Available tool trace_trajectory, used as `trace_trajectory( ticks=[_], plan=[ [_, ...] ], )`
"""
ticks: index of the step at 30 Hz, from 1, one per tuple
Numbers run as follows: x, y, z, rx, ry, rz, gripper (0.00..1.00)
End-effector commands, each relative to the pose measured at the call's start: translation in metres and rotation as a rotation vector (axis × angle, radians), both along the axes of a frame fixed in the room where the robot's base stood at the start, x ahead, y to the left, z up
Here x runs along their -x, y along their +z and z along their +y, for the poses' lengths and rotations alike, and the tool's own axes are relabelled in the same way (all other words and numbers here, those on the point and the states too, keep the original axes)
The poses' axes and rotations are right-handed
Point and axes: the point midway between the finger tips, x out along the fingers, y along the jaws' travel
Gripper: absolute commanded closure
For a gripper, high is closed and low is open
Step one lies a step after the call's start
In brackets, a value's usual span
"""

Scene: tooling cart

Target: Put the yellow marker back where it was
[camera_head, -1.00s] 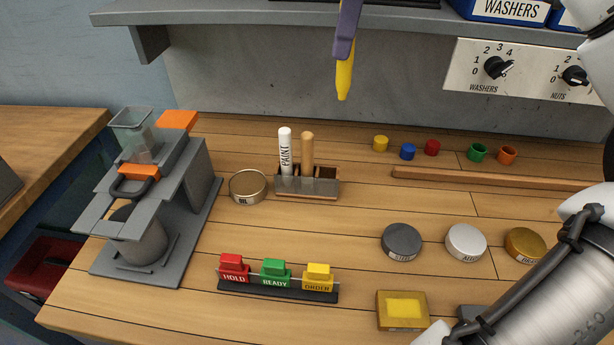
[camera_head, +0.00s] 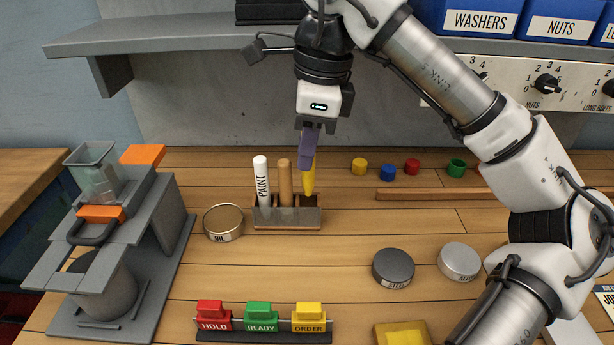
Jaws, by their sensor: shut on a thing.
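The yellow marker (camera_head: 310,178) is upright with a slight tilt, its tip pointing down. My gripper (camera_head: 308,158) is shut on its upper part; the purple finger hides some of it. The marker's lower end is at the right-hand slot of the small holder (camera_head: 287,223). I cannot tell how far the tip is inside the slot. A white paint marker (camera_head: 262,181) stands in the left slot and a tan wooden-looking rod (camera_head: 284,183) in the middle slot.
An oil tin (camera_head: 223,222) sits left of the holder, beside a grey press-like fixture (camera_head: 164,245). Small coloured caps (camera_head: 388,172) and a wooden rail (camera_head: 430,195) lie to the right. Hold, ready and order blocks (camera_head: 262,317) stand in front. Bare bench lies between.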

Motion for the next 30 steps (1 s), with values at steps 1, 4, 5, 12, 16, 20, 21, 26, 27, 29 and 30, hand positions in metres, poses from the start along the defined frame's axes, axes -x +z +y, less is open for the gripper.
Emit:
trace_trajectory(
  ticks=[1, 4, 5, 12, 16, 20, 21, 26, 27, 29, 30],
  plan=[
    [0.0, -0.005, -0.001, 0.0, -0.002, 0.0, 1.0],
    [0.0, -0.01, -0.001, 0.001, -0.001, 0.0, 1.0],
    [0.0, -0.012, -0.001, 0.001, -0.001, 0.0, 1.0],
    [0.0, -0.045, -0.001, 0.0, -0.001, 0.001, 1.0],
    [0.0, -0.053, 0.0, 0.0, -0.001, 0.0, 1.0],
    [0.0, -0.052, 0.0, 0.001, -0.001, 0.0, 1.0],
    [0.0, -0.052, 0.0, 0.001, -0.001, 0.0, 1.0],
    [0.0, -0.057, 0.0, 0.001, -0.001, 0.0, 0.81],
    [0.0, -0.055, 0.0, 0.001, -0.001, 0.0, 0.76],
    [0.0, -0.055, 0.0, 0.001, -0.001, 0.0, 0.68],
    [0.0, -0.055, 0.0, 0.001, -0.001, 0.0, 0.63]
  ],
)
